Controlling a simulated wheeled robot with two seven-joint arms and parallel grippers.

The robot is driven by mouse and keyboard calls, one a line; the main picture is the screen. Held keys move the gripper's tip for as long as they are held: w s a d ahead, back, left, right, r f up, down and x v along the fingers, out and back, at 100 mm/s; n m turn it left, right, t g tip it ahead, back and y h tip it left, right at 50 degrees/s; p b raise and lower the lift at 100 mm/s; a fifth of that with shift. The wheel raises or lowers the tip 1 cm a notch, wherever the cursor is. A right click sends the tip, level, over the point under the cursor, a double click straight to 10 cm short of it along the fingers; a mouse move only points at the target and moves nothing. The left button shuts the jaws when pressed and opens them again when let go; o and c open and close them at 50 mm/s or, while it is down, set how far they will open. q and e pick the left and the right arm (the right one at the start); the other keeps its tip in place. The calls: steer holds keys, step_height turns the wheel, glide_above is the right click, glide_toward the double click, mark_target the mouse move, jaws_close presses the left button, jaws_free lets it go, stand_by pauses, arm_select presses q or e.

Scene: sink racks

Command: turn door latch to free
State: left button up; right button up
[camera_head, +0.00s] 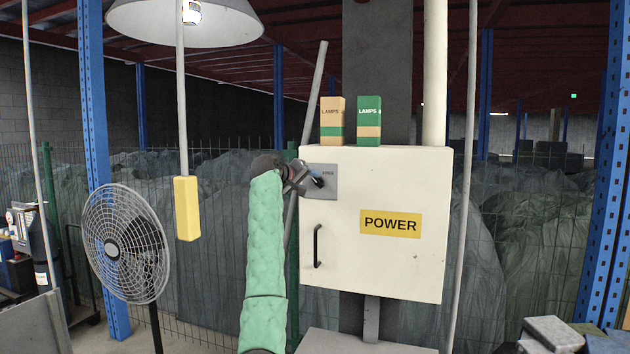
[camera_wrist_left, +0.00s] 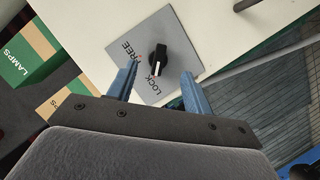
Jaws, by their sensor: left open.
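The door latch is a black knob (camera_wrist_left: 158,58) on a grey plate (camera_wrist_left: 180,45) marked FREE and LOCK in the left wrist view. The white mark on the knob points toward LOCK. The plate (camera_head: 330,190) is on the upper left of the cream POWER cabinet door (camera_head: 390,265) in the head view. My left gripper (camera_wrist_left: 159,71) is open, with its two blue fingers on either side of the knob's near end in the picture; I cannot tell whether they touch it. In the head view the left gripper (camera_head: 309,178) is at the plate and partly covers the knob.
A black door handle (camera_head: 317,246) is below the plate. Two LAMPS boxes, tan (camera_head: 332,121) and green (camera_head: 369,121), stand on the cabinet. A yellow pendant box (camera_head: 186,208) hangs at the left, above and beside a fan (camera_head: 126,243). A pipe (camera_head: 465,180) runs right of the cabinet.

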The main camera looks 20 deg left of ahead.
mark_target(317, 183)
arm_select(q)
steer(key=p+x, duration=0.2)
steer(key=x, duration=0.1)
steer(key=shift+w+d+r, duration=0.15)
steer(key=shift+w+d+f, duration=0.15)
steer(key=shift+w+f, duration=0.25)
steer(key=shift+w, duration=0.25)
steer(key=c, duration=1)
